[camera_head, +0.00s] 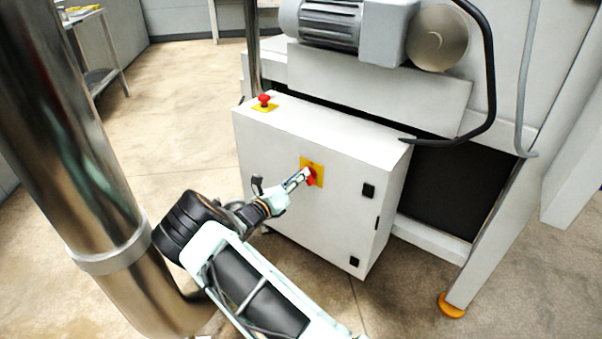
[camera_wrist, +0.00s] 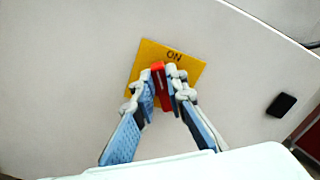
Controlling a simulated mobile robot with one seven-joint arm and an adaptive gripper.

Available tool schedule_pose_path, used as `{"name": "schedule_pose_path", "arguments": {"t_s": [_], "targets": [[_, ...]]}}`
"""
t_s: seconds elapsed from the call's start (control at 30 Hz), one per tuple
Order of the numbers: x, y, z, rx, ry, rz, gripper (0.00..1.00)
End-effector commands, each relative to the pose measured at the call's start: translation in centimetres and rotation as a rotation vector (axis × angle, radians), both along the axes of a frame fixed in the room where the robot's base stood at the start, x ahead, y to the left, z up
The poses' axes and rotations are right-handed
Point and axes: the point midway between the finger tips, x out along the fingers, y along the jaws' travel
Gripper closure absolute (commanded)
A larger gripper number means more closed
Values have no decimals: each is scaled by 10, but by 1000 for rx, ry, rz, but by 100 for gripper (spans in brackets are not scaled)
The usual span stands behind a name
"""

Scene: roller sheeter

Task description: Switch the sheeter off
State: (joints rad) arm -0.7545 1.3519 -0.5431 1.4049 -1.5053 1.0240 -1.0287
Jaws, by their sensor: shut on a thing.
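The sheeter's white control cabinet (camera_head: 290,225) stands in the middle of the head view. On its front is a yellow plate (camera_head: 318,165) with a red switch handle (camera_head: 311,177). In the wrist view the yellow plate (camera_wrist: 190,64) bears the word "ON" at its upper edge, and the red handle (camera_wrist: 158,68) stands between my fingers, its grip pointing towards the "ON" side. My gripper (camera_wrist: 160,88) is shut on the red handle, one finger on each side. My gripper (camera_head: 303,176) also shows at the plate in the head view. The fingers hide part of the handle and plate.
A red mushroom button (camera_head: 264,99) on a yellow base sits on top of the cabinet. A motor (camera_head: 328,20) and a bent black bar (camera_head: 489,90) are above and behind. A steel table (camera_head: 98,75) stands at the far left. The floor left of the cabinet is clear.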

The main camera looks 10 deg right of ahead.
Motion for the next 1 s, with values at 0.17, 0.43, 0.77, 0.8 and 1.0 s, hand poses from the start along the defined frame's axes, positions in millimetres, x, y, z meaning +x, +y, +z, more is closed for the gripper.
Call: {"name": "schedule_pose_path", "arguments": {"t_s": [0.17,0.43,0.77,0.8,1.0], "targets": [[1,2,-2,-117,120,0,100],[3,3,-6,-300,301,0,100],[3,4,-11,-502,505,-1,100],[3,4,-11,-522,526,-1,100],[3,4,-13,-603,607,-1,100]]}}
